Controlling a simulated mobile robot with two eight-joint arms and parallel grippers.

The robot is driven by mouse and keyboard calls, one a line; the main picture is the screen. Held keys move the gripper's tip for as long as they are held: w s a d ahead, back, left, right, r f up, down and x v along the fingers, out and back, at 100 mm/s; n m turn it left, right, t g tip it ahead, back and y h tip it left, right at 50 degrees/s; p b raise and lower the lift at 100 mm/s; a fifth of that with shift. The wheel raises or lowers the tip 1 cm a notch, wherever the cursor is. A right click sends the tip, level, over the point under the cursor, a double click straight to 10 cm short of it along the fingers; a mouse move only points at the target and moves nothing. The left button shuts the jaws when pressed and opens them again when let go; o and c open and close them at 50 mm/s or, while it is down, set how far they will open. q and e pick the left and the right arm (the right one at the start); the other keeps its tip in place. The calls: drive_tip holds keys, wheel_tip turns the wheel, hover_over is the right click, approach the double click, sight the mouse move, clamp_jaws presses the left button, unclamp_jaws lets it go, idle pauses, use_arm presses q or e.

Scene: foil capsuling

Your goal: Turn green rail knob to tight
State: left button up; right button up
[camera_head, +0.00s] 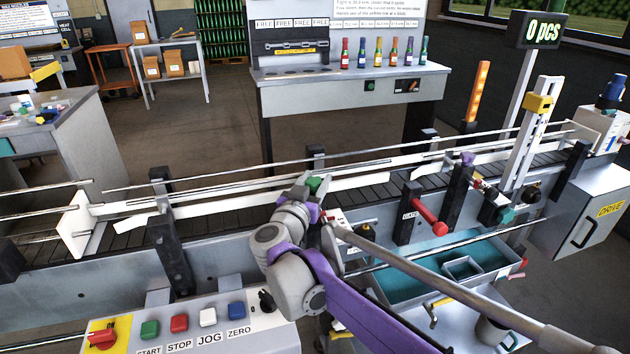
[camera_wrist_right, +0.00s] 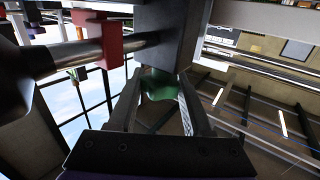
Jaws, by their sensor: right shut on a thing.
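The green rail knob (camera_wrist_right: 160,84) sits between the two fingers of my right gripper (camera_wrist_right: 158,98) in the right wrist view, at the underside of a dark post. My right gripper (camera_head: 318,196) is shut on this knob. In the head view only a small green part of the knob (camera_head: 313,183) shows above my purple and grey wrist, beside the conveyor's guide rail (camera_head: 350,183). The rest is hidden by my wrist. Any marking of how tight the knob is cannot be seen. My left gripper is not in view.
The conveyor (camera_head: 225,205) runs across the middle. A red handle (camera_head: 428,217) and a teal tray (camera_head: 405,285) lie right of my wrist. A button panel (camera_head: 190,325) stands in front. A long grey rod passes close to my right arm.

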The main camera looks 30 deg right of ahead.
clamp_jaws()
drive_tip(key=shift+m+g+h, duration=0.3)
drive_tip(key=shift+g, duration=0.1)
drive_tip(key=m+g+h+p, duration=0.1)
drive_tip(key=m+g+h, duration=0.1)
drive_tip(key=m+g, duration=0.1)
drive_tip(key=shift+m+g+h, duration=0.3)
drive_tip(key=shift+g+h, duration=0.1)
drive_tip(key=shift+g, duration=0.5)
drive_tip(key=m+g+p, duration=0.1)
drive_tip(key=g, duration=0.1)
drive_tip(key=m+g+h, duration=0.1)
drive_tip(key=m+g, duration=0.1)
drive_tip(key=g, duration=0.1)
drive_tip(key=shift+s+m+g+p, duration=0.1)
drive_tip(key=shift+m+g+p, duration=0.2)
drive_tip(key=shift+p, duration=0.05)
drive_tip(key=shift+s+m+g+p, duration=0.1)
drive_tip(key=shift+m+g+p, duration=0.85)
drive_tip(key=shift+m+g, duration=0.95)
drive_tip(key=shift+n+g+y, duration=0.3)
drive_tip(key=shift+g, duration=0.3)
